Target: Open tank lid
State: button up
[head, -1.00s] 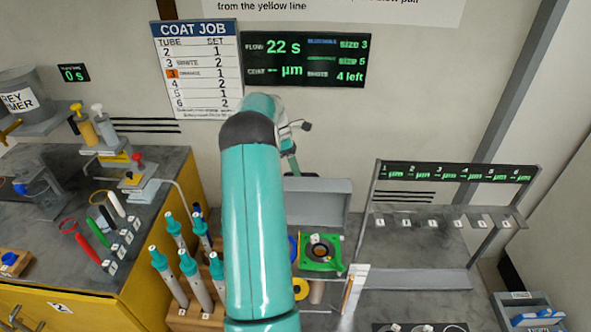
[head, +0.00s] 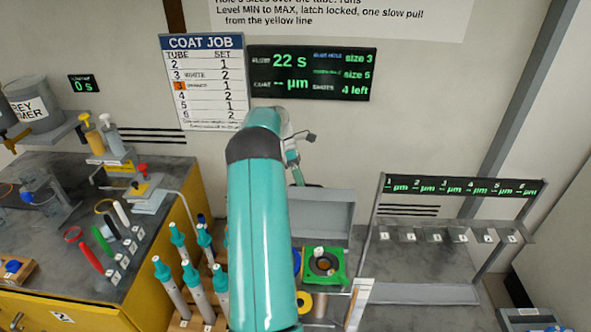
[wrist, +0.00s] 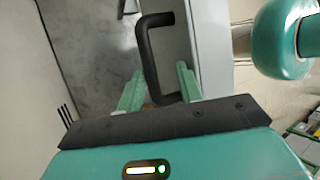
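A grey, box-like tank with its lid (head: 322,212) stands against the wall, right of my arm in the head view; my arm hides its left part. In the wrist view a black C-shaped handle (wrist: 147,62) is fixed to a pale grey face, which looks like the lid (wrist: 205,40). My gripper (wrist: 160,87) has its two green fingers spread apart. The handle's bar lies between the fingers in the picture; I see no finger clamped on it. In the head view my gripper (head: 294,165) is small and partly hidden behind my arm, above the lid.
A green fixture with a dark ring (head: 322,264) stands in front of the tank. Teal-tipped rods (head: 192,285) stand in a holder at the left. A numbered rack (head: 450,236) is at the right. A yellow bench (head: 160,275) fills the left.

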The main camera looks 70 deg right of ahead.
jog(key=v, duration=1.1)
jog(key=shift+w+r, duration=0.15)
